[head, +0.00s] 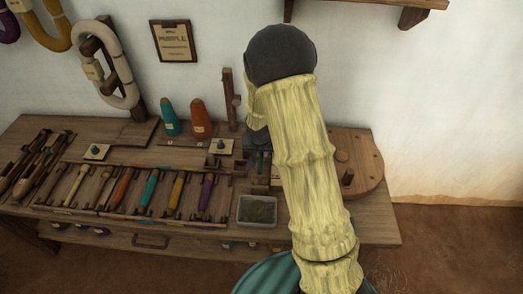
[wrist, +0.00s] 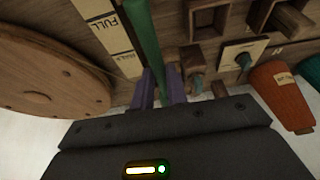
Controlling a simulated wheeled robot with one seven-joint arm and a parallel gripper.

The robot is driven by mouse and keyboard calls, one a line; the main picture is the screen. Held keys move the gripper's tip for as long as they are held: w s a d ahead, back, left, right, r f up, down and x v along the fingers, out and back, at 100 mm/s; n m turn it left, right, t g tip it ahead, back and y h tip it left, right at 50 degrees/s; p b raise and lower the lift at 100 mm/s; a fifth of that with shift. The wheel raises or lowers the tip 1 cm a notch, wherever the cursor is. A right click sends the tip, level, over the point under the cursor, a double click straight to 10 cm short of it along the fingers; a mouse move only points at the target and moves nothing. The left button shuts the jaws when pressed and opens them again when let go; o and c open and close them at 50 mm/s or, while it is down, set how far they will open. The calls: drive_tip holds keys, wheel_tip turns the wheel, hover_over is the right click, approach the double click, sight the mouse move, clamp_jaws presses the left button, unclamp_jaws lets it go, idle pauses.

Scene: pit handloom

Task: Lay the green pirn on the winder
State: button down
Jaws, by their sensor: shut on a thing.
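My gripper (wrist: 160,90) is shut on the green pirn (wrist: 144,38), a long green rod between its purple fingers in the wrist view. The pirn's far end runs out of the top of that view. In the head view my arm hides most of the gripper, and a bit of the green pirn (head: 262,163) shows at its left. A round wooden disc (wrist: 45,85) lies left of the gripper in the wrist view and right of my arm in the head view (head: 362,148). I cannot tell whether it is part of the winder.
A rack (head: 135,190) of several coloured pirns lies left on the wooden bench. A teal cone (head: 171,118) and an orange cone (head: 200,119) stand behind it. A small grey tray (head: 257,210) is at the front. A wooden post (head: 229,100) stands near my arm.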

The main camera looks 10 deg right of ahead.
sight(262, 154)
drive_tip(key=shift+f+b, duration=1.8)
drive_tip(key=shift+f, duration=0.55)
drive_tip(key=c, duration=1)
unclamp_jaws()
drive_tip(key=shift+r+p, duration=3.35)
drive_tip(key=shift+r, duration=0.75)
